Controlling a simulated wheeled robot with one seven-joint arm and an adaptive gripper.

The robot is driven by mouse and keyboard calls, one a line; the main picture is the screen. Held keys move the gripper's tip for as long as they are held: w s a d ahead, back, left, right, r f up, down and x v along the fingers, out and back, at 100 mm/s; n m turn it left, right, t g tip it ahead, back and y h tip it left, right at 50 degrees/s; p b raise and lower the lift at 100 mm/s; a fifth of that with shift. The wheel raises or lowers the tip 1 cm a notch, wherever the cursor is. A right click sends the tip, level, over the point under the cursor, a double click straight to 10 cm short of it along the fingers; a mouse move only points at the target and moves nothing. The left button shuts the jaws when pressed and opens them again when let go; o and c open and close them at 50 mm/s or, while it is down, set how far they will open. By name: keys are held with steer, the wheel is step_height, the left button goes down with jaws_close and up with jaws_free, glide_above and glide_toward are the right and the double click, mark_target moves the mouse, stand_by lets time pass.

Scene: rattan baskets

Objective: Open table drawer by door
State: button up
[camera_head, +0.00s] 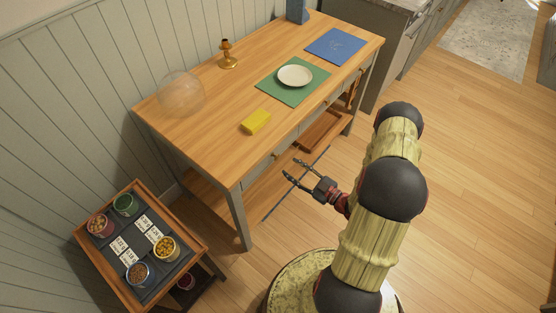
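A wooden-topped table (216,130) with grey-green legs stands against the panelled wall. Its front has a row of drawers; the left drawer front (262,167) appears flush with the table, with a small knob (276,155). No door is clearly identifiable.
On the table are a yellow block (256,122), a plate (295,75) on a green mat, a blue mat (337,46), a candlestick (229,54) and a clear dome (181,94). A low stand (90,248) with bowls is lower left. Floor at right is clear.

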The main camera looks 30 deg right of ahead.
steer(key=b+x, duration=0.1)
steer(key=x, duration=0.5)
steer(key=shift+w, duration=0.35)
steer(key=shift+c, duration=0.5)
jaws_close()
